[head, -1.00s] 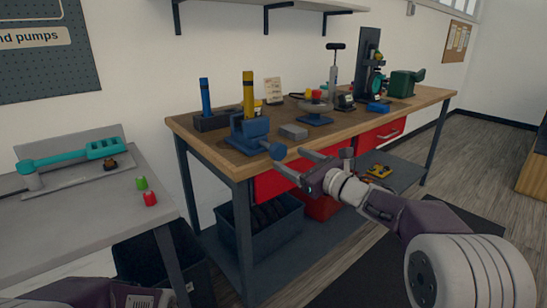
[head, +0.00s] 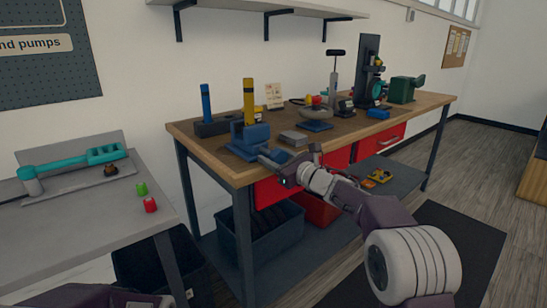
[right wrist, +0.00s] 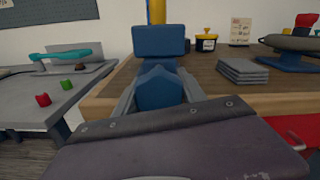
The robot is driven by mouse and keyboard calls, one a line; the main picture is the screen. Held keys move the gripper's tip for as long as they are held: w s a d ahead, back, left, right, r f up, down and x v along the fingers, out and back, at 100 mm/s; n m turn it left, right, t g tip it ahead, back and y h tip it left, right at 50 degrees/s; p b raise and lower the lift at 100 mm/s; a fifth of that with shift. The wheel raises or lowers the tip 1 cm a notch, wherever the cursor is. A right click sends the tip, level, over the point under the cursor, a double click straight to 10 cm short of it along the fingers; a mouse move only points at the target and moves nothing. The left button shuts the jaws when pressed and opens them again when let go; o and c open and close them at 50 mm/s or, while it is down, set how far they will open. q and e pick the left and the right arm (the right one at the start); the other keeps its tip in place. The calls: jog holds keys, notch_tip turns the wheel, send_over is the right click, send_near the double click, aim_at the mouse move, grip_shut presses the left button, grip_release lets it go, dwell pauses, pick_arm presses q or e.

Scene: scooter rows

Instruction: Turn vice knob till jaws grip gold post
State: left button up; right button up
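The blue vice (head: 250,134) stands at the near left corner of the wooden workbench. The upright gold post (head: 248,98) stands at its jaws; whether they touch it I cannot tell. In the right wrist view the blue knob (right wrist: 158,88) is straight ahead, with the vice (right wrist: 160,40) and gold post (right wrist: 156,12) behind. My right gripper (head: 291,154) is open at the front of the vice, its fingers on either side of the knob. The fingers' tips are partly hidden beside the knob. My left gripper is out of view; only part of my left arm shows at bottom left.
A blue post in a dark block (head: 206,107) stands left of the vice. A grey stack (head: 294,138) lies to its right. Red drawers (head: 379,138) are under the benchtop (head: 433,101). A grey side table (head: 90,214) holds a teal-handled tool.

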jog(key=shift+c, duration=0.5)
jog(key=shift+m, duration=0.3)
jog(key=m, duration=0.2)
jog(key=shift+m, duration=0.3)
jog(key=shift+a+m, duration=0.1)
jog(key=shift+m, duration=1.7)
jog(key=shift+s, duration=0.1)
jog(key=o, duration=1.4)
